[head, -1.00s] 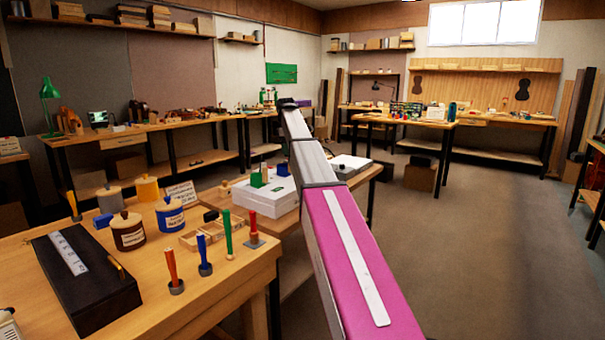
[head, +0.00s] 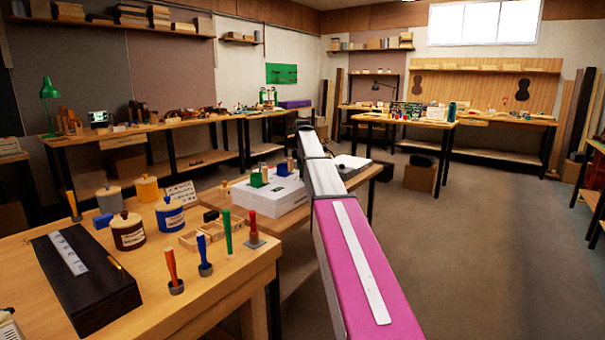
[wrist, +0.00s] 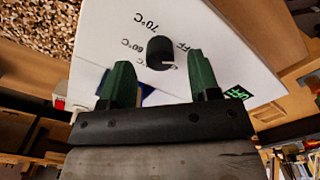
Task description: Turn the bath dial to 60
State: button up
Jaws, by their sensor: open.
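The bath dial (wrist: 158,50) is a round black knob on a white panel (wrist: 105,20) in the wrist view. Printed marks for 70°C, 60°C and OFF stand around it. A pale line shows at the knob's lower right edge, and I cannot tell for certain which mark it points to. My gripper (wrist: 161,82) is open, its two green fingers apart, one to the lower left and one to the lower right of the knob. Nothing shows between the fingertips, and they look short of the knob.
A white box (head: 262,200) with small green and blue items on top stands left of my arm. The near bench (head: 215,278) holds jars, upright coloured tools and a black case (head: 85,283). Open floor (head: 480,240) lies to the right.

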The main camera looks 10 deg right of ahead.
jog(key=shift+f, duration=0.95)
jog(key=c, duration=0.9)
